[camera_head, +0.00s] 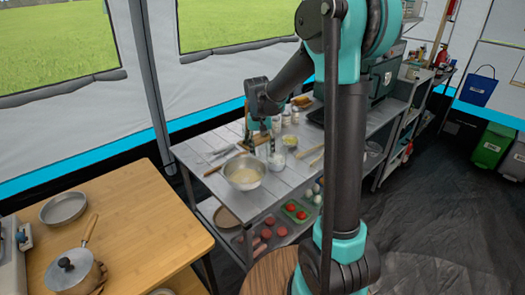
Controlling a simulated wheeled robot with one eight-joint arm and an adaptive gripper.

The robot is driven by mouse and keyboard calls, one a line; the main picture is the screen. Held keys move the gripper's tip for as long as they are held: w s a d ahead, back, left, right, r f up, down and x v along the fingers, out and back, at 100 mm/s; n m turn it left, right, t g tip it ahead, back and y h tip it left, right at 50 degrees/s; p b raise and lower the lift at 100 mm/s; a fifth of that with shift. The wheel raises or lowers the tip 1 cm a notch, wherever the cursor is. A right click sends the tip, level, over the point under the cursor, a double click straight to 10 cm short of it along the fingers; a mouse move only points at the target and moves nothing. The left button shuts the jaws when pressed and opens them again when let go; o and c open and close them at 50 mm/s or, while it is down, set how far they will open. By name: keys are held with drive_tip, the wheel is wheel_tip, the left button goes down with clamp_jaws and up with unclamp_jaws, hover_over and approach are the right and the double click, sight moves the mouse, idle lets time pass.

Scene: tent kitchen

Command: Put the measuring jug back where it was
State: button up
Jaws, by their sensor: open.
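A small clear vessel (277,161), which looks like the measuring jug, stands on the grey metal table (205,172). It is just right of a steel mixing bowl (244,175) with pale contents. My gripper (258,140) is open and points down over the table, behind the bowl and slightly left of the clear vessel. The fingers are small and partly merge with the items behind them. I cannot tell whether they touch anything.
Small jars (286,118) stand behind my gripper, and a small bowl (289,141) is right of it. Utensils (220,153) lie at the left of the table. A wooden table (140,235) with a pan (64,207) and lidded pot (76,271) is at front left.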

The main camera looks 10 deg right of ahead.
wheel_tip(320, 180, up, 12)
drive_tip(key=s+d+f+t, duration=0.1)
drive_tip(key=s+d+f, duration=0.2)
drive_tip(key=s+f, duration=0.2)
drive_tip(key=s+d+f+n+t, duration=0.1)
drive_tip(key=s+d+f, duration=0.3)
drive_tip(key=s, duration=0.6)
drive_tip(key=s+d+f+n+t, duration=0.1)
drive_tip(key=s+d+f+t, duration=0.1)
drive_tip(key=s+f, duration=0.5)
drive_tip(key=shift+s+d+f+y, duration=0.15)
drive_tip(key=shift+d+f+y, duration=0.25)
drive_tip(key=shift+d+f, duration=0.25)
